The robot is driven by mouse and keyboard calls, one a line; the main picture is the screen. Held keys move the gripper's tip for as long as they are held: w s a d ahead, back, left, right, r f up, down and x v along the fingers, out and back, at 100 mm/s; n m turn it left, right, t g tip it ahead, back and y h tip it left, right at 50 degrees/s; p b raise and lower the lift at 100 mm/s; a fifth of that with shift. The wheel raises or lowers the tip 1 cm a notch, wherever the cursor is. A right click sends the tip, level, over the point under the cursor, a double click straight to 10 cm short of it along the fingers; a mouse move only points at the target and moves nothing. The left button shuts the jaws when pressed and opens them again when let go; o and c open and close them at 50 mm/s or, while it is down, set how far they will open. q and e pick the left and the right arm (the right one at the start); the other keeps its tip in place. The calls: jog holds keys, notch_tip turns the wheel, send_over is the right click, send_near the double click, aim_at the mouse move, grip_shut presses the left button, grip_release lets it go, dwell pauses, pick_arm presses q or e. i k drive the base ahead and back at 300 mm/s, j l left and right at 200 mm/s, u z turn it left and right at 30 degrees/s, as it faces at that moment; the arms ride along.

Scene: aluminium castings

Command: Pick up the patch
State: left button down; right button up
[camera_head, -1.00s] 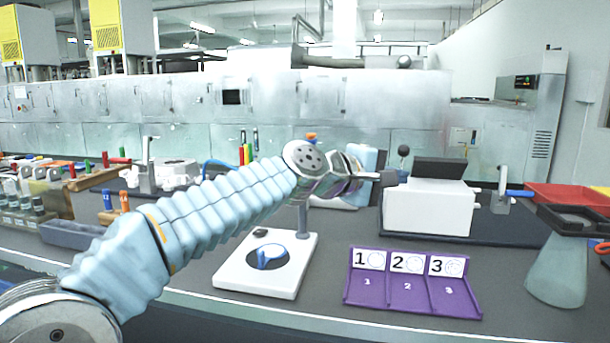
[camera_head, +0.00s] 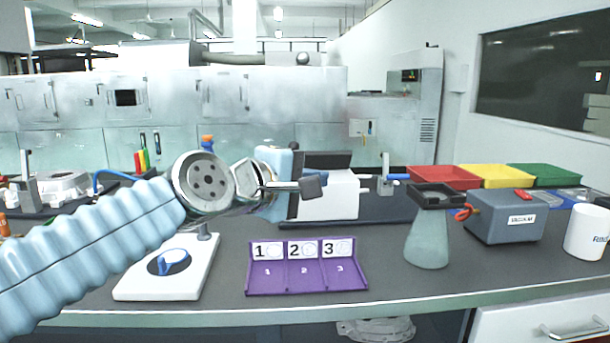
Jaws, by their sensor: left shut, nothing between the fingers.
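My left gripper (camera_head: 311,187) is shut and empty. It hangs in the air above the bench, in front of the white box-shaped machine (camera_head: 328,200). Nothing in view can be surely told as the patch. A purple holder (camera_head: 306,279) marked 1, 2, 3 stands on the bench below and in front of the gripper, apart from it. A white stand (camera_head: 140,283) with a blue part (camera_head: 172,261) in a dark round recess is on the left, partly near my arm. My right gripper is out of view.
A glass flask-shaped vessel (camera_head: 428,244) with a dark tray on top stands right of the holder. A grey box (camera_head: 503,221), a white mug (camera_head: 587,232) and red (camera_head: 437,177), yellow (camera_head: 495,175) and green (camera_head: 546,176) bins lie farther right. The bench between holder and vessel is clear.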

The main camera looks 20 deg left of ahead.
aim_at(169, 258)
jog(key=k+j, duration=0.3)
jog(key=k, duration=0.15)
jog(key=k+j, duration=0.25)
jog(key=k, duration=0.25)
